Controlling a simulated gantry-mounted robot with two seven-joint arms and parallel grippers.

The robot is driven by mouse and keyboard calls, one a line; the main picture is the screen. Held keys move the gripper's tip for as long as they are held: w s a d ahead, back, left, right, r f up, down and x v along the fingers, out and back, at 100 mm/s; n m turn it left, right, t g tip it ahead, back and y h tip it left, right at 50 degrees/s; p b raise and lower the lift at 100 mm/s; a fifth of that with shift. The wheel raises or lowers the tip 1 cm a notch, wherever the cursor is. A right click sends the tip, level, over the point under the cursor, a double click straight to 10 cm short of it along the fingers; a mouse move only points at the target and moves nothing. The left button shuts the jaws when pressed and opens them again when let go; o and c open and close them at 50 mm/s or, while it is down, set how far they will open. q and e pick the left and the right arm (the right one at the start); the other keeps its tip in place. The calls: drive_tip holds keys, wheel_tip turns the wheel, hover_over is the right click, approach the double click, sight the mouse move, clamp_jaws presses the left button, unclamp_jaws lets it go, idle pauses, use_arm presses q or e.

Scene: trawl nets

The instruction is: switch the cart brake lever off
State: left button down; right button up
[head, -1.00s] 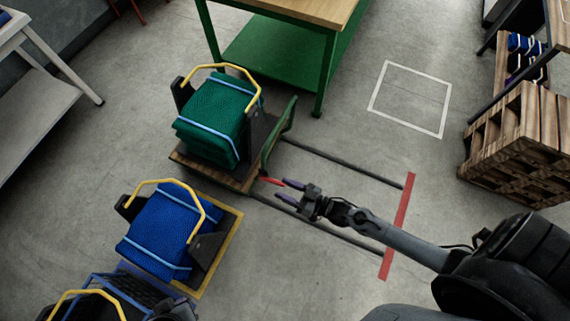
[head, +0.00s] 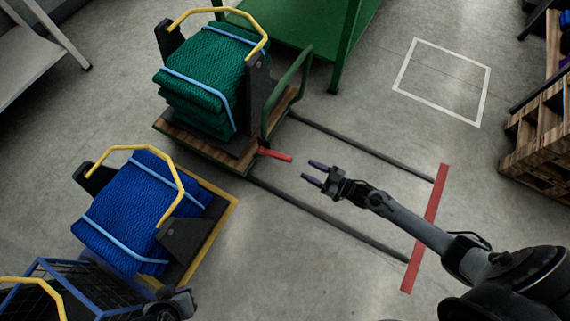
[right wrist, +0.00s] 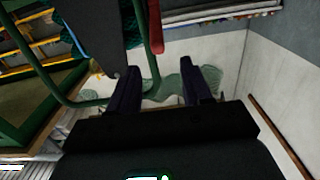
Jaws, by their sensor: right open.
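The cart (head: 190,140) is a wooden deck with a green frame and push handle, carrying a strapped green net bundle (head: 205,85). Its red brake lever (head: 275,155) sticks out from the handle end toward the right. My right gripper (head: 314,173) is open and empty, its purple-tipped fingers pointing at the lever with a small gap between. In the right wrist view a red bar (right wrist: 155,28), seemingly the lever, appears beyond and between the open fingers (right wrist: 160,88). A dark part at the lower left (head: 172,303) may be my left gripper; its jaws are unclear.
Two dark floor rails (head: 365,148) run from the cart to a red floor strip (head: 427,230). A blue net bundle (head: 140,210) stands at the left. A green table (head: 345,45) is behind the cart, a wooden crate (head: 540,135) at the right.

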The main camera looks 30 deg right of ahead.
sight(288, 160)
drive_tip(key=b+x, duration=0.1)
drive_tip(key=x, duration=0.2)
drive_tip(key=f+b+x, duration=0.1)
drive_tip(key=b+x, duration=0.1)
drive_tip(key=x, duration=0.1)
drive_tip(key=b+x, duration=0.2)
drive_tip(key=x, duration=0.1)
drive_tip(key=shift+w+f, duration=0.15)
drive_tip(key=shift+w, duration=0.25)
use_arm(q)
wheel_tip(288, 160, down, 6)
drive_tip(key=shift+f, duration=0.2)
use_arm(e)
drive_tip(key=shift+x, duration=0.85)
drive_tip(key=shift+c, duration=0.3)
use_arm(q)
drive_tip(key=shift+d, duration=0.15)
use_arm(e)
clamp_jaws()
